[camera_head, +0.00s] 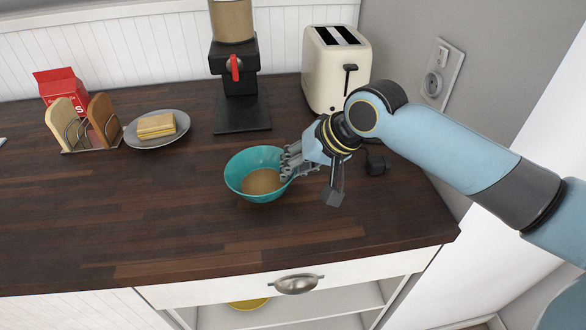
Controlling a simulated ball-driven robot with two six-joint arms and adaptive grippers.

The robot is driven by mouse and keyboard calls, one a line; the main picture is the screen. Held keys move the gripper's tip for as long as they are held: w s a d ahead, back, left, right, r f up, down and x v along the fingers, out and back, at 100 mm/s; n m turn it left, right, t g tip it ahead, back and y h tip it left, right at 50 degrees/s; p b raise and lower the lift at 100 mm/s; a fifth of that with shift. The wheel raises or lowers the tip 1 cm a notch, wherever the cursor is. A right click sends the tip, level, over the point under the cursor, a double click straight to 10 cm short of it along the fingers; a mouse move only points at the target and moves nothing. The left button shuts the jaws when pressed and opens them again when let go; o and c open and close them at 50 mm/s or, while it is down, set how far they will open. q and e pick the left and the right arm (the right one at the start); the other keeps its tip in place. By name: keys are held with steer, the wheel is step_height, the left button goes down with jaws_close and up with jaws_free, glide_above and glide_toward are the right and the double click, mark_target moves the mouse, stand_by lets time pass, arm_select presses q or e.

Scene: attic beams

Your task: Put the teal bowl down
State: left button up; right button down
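The teal bowl (237,181) is at the middle of the dark wooden counter, upright or nearly so, with something tan-brown in its bottom. My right gripper (290,164) comes in from the right and has its fingers at the bowl's right rim. It appears shut on that rim; the far finger is partly hidden. Whether the bowl's base touches the counter or hangs just above it, I cannot tell. My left gripper is not in view.
The wooden counter (90,220) is clear left and in front of the bowl. A drawer handle (296,284) is below the front edge.

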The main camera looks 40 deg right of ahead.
steer(key=shift+f, duration=0.35)
steer(key=c, duration=1.5)
jaws_free()
steer(key=shift+r, duration=0.1)
steer(key=shift+p+v, duration=0.85)
steer(key=shift+v, duration=5.1)
steer(key=shift+s, duration=0.1)
